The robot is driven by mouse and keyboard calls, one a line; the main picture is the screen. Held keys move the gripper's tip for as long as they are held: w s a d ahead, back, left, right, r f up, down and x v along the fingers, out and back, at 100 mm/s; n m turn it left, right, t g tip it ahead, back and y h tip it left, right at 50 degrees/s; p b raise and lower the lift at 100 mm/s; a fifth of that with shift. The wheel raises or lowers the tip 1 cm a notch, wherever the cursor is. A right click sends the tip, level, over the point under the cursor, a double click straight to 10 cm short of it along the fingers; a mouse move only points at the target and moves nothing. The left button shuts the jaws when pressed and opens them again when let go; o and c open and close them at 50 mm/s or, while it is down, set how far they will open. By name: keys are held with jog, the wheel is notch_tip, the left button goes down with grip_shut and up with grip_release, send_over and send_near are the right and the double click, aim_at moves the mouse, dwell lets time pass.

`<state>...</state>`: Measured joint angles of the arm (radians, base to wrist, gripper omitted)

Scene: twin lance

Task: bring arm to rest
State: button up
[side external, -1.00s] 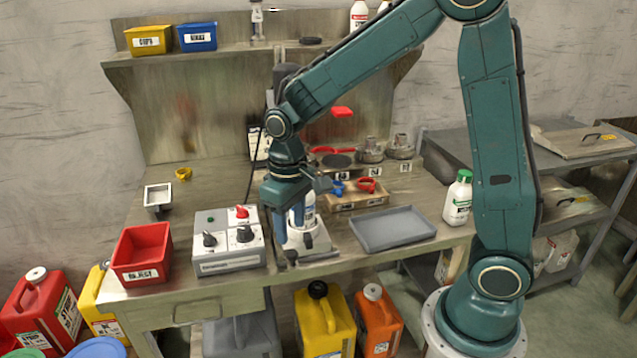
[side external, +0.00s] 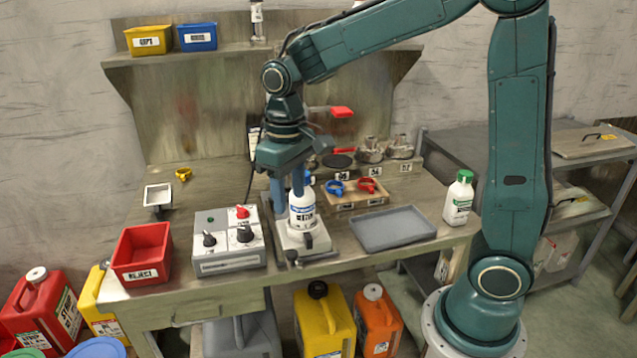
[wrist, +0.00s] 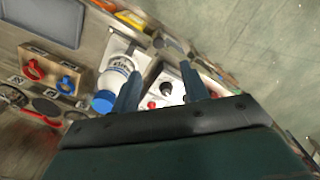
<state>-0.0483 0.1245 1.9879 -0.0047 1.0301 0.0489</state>
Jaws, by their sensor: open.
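My gripper (side external: 287,190) points down above the work table, just above and behind a white bottle with a blue cap (side external: 302,207). The bottle stands upright on a light metal stand (side external: 303,240) near the table's front edge. In the wrist view my gripper (wrist: 163,90) has its two blue fingers spread with nothing between them. The bottle (wrist: 115,82) shows there to the left of the fingers, apart from them as far as I can tell. In the side view a finger overlaps the bottle's top.
A grey control box (side external: 228,245) with knobs and a red bin (side external: 141,253) stand to the left. A grey tray (side external: 392,229) and a green-capped bottle (side external: 459,197) are to the right. Behind are red and blue clamps on a wooden block (side external: 354,198). A shelf (side external: 250,55) runs above.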

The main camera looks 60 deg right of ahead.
jog(key=s+d+r+t, duration=0.1)
jog(key=s+r+t, duration=0.1)
jog(key=s, duration=0.7)
jog(key=s+r+t, duration=0.3)
jog(key=s+r, duration=0.1)
jog(key=s, duration=0.5)
jog(key=shift+d+t, duration=0.3)
jog(key=shift+d, duration=0.1)
